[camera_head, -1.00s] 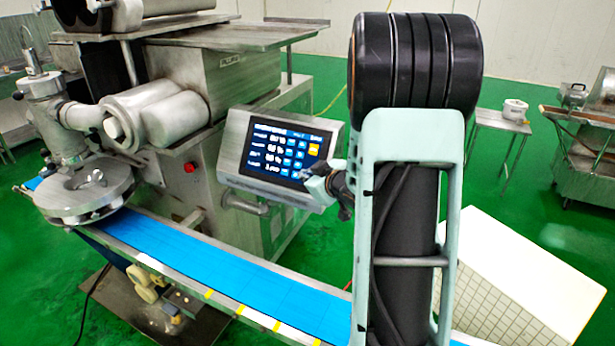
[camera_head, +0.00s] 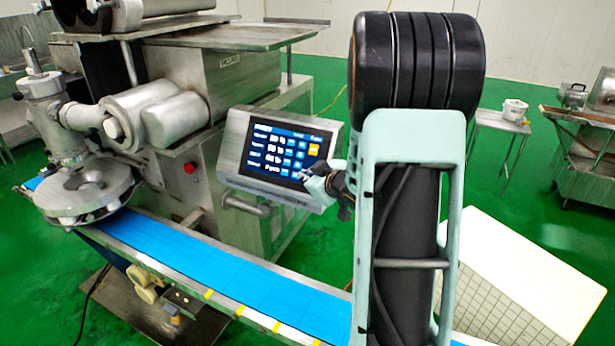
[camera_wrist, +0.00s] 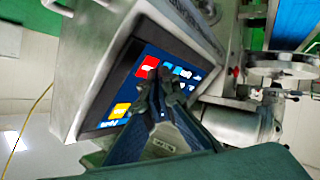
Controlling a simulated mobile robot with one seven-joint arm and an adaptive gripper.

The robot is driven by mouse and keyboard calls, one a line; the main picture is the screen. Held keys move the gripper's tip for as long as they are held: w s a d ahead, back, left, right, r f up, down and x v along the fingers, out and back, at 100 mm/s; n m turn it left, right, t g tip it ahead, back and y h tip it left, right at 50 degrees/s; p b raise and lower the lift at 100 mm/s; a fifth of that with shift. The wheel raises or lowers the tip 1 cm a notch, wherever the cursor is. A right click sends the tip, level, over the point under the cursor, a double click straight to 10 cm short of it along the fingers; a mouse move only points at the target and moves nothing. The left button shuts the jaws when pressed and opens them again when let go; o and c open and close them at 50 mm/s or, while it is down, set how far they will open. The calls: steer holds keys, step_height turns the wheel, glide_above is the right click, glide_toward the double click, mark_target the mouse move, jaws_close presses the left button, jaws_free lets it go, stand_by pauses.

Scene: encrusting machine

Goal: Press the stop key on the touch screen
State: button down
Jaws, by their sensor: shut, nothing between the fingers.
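The touch screen (camera_head: 275,152) is lit, with white readouts, blue keys and a yellow key (camera_head: 314,149), in a tilted metal housing on the machine. In the wrist view the screen (camera_wrist: 112,92) appears rotated, with a red key (camera_wrist: 146,68) and a yellow key (camera_wrist: 120,110); the red key's label is too small to read. My gripper (camera_head: 306,174) is shut and empty at the screen's lower right corner. In the wrist view my gripper's fingertips (camera_wrist: 154,76) overlap the red key's edge and hide part of it. I cannot tell whether they touch the screen.
A blue conveyor belt (camera_head: 220,262) runs below the screen. A metal handle (camera_head: 245,205) sticks out under the housing. A red button (camera_head: 189,168) is on the machine's side. A white box (camera_head: 530,280) stands at the right.

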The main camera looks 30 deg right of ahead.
steer(key=shift+s+a+r, duration=0.2)
steer(key=shift+a, duration=0.05)
steer(key=s+a+r, duration=0.2)
steer(key=a, duration=0.1)
steer(key=shift+s+a+r+p, duration=0.2)
steer(key=shift+s+r+p, duration=0.1)
steer(key=shift+s+p, duration=0.05)
stand_by(0.9)
